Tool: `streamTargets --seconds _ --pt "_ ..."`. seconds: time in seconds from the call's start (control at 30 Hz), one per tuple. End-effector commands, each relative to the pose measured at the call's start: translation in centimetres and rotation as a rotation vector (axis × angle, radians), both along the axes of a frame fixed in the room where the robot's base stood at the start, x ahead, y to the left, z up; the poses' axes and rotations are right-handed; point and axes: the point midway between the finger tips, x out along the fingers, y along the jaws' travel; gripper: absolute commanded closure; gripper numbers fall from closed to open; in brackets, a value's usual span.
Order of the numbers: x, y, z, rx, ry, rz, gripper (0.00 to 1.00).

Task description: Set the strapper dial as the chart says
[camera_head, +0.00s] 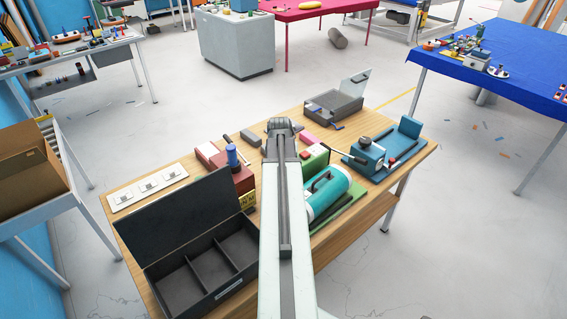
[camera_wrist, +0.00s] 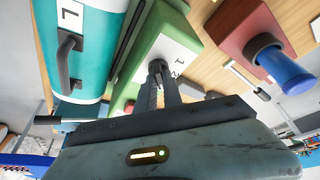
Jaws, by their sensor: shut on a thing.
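The strapper appears to be the green box (camera_wrist: 167,45), with a white numbered plate and a small dark dial knob (camera_wrist: 158,67) on its face. My gripper (camera_wrist: 160,80) is shut on the knob in the wrist view. I cannot read the dial's setting. In the head view the green box (camera_head: 315,157) is partly hidden by my arm, and the fingertips are hidden too. A small yellow card (camera_head: 247,200) with dark marks, perhaps the chart, stands by the red box; its marks are too small to read.
A teal cylinder (camera_head: 328,190) with a handle lies right of my arm. A red box (camera_head: 232,172) with a blue cylinder on top is to the left. An open black compartment case (camera_head: 190,230) fills the table's front left. A blue device (camera_head: 367,155) stands at right.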

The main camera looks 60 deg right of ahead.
Motion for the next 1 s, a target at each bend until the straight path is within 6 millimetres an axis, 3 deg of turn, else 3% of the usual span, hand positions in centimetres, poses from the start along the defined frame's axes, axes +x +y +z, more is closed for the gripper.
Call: streamTargets --seconds 0.1,0.13,0.2,0.57,1.0 --pt "-0.1 0.0 0.0 0.0 0.001 -0.003 1.0" --pt "-0.1 0.0 0.0 0.0 0.001 -0.003 0.84" --pt "-0.1 0.0 0.0 0.0 0.002 -0.002 0.67" --pt "-0.1 0.1 0.3 0.0 0.0 -0.001 0.67" --pt "-1.3 2.4 6.9 0.001 0.001 -0.001 0.67"
